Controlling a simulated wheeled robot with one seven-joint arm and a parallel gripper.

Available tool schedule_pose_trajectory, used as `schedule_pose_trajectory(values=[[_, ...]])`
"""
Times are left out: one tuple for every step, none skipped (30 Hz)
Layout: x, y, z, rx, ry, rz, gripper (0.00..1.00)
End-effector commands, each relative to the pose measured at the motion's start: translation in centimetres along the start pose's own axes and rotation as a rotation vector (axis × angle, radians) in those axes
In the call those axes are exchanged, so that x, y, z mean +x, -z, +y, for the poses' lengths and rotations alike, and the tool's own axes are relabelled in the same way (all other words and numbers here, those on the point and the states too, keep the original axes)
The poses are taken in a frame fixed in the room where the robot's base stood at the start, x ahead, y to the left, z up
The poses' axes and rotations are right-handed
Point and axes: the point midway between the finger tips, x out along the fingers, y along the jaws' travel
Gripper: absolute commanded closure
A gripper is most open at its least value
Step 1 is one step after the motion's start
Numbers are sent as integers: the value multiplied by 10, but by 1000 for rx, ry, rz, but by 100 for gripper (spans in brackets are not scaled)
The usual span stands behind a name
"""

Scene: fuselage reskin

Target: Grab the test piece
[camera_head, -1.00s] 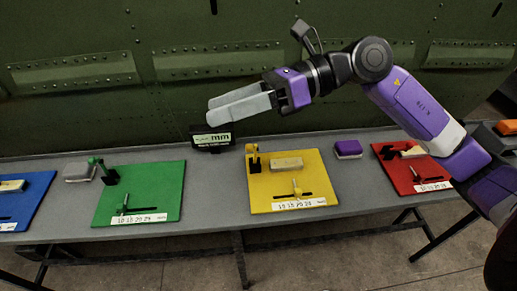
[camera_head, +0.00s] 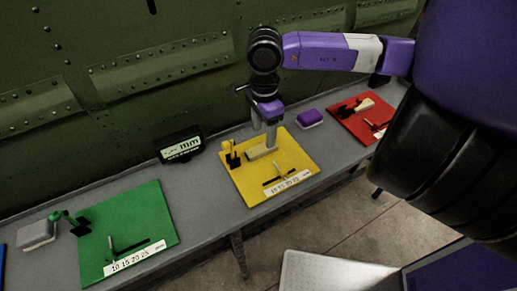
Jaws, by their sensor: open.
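A pale beige block, apparently the test piece (camera_head: 257,153), lies on the yellow board (camera_head: 250,190) on the grey bench. My gripper (camera_head: 266,140) points straight down over the block's right end, its grey fingers open. The fingertips are close to the block and hide part of that end. I cannot tell whether they touch it or stand on both sides of it. Another pale block (camera_head: 365,104) shows on the red board (camera_head: 350,122) at the right.
A small yellow clamp (camera_head: 231,152) stands just left of the block. A black slot with an upright peg (camera_head: 278,172) is in front. A display (camera_head: 180,148) stands at the back. The purple block (camera_head: 310,118) and green board (camera_head: 125,225) lie to either side.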

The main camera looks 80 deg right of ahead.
Motion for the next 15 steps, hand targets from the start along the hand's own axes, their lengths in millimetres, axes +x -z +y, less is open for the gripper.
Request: schedule_pose_trajectory(values=[[4, 0, 0, 1, -1, -2, 42], [7, -1, 0, 1, -1, -2, 42], [10, -2, 1, 1, -1, -3, 42], [11, -2, 0, 1, -1, -3, 42], [13, -2, 0, 2, 0, -3, 42], [17, -3, 0, 2, -2, -5, 42], [21, -4, 0, 2, -2, -5, 42], [24, -5, 0, 1, -3, -5, 42], [29, -6, 0, 2, -2, -6, 42], [33, -6, 0, 3, -2, -6, 42], [36, -7, 0, 3, -2, -6, 42], [42, -7, -1, 3, -2, -5, 42], [46, -7, 0, 2, -2, -5, 42], [50, -7, -1, 2, -2, -5, 42], [53, -6, -1, 2, -2, -4, 42]])
